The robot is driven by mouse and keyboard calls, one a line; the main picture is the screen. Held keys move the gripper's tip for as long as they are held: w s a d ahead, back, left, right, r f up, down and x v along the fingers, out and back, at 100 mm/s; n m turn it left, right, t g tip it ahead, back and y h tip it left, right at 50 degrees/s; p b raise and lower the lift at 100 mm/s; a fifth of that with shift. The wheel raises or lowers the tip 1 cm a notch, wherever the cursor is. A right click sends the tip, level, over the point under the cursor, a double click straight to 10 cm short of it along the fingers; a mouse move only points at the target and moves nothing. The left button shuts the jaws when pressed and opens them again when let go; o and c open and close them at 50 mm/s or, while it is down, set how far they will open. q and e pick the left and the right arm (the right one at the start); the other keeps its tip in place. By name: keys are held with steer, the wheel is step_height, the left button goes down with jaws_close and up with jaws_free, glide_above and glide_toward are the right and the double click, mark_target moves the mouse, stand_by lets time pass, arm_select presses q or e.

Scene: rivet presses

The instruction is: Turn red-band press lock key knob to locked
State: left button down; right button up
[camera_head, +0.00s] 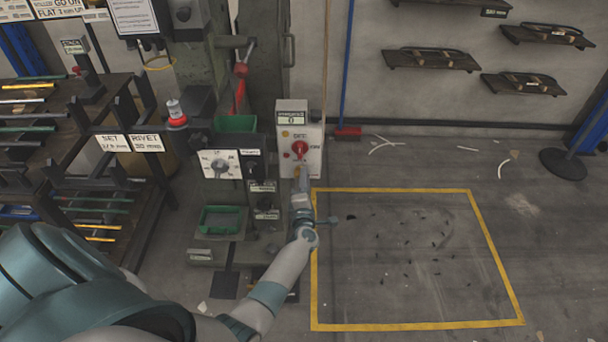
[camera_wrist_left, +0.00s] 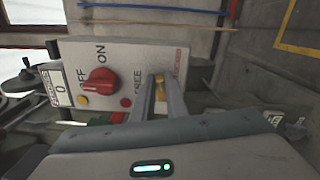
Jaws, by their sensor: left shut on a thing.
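A pale control box (camera_head: 315,150) stands at the right side of the green press, and it fills the middle of the left wrist view (camera_wrist_left: 135,55). Low on its face is a small brass key knob (camera_wrist_left: 160,88), between a FREE label and a label that seems to read LOCKED. My left gripper (camera_wrist_left: 160,92) is shut on this knob, one finger on each side. In the head view my left gripper (camera_head: 303,176) is at the box's lower front and hides the knob. My right gripper is in neither view.
The press (camera_head: 220,170) has a white dial and green trays. A yellow-outlined floor area (camera_head: 410,250) with small scraps lies to the right.

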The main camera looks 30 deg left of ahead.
arm_select(q)
steer(key=shift+d+f+m+p, duration=0.1)
steer(key=shift+m+p, duration=0.1)
steer(key=shift+m, duration=0.4)
steer(key=shift+f+m+p, duration=0.1)
steer(key=shift+m+p, duration=0.05)
steer(key=shift+m, duration=0.45)
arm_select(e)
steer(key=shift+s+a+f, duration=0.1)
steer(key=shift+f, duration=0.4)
arm_select(q)
steer(key=c, duration=1.8)
jaws_free()
steer(key=shift+o, duration=0.2)
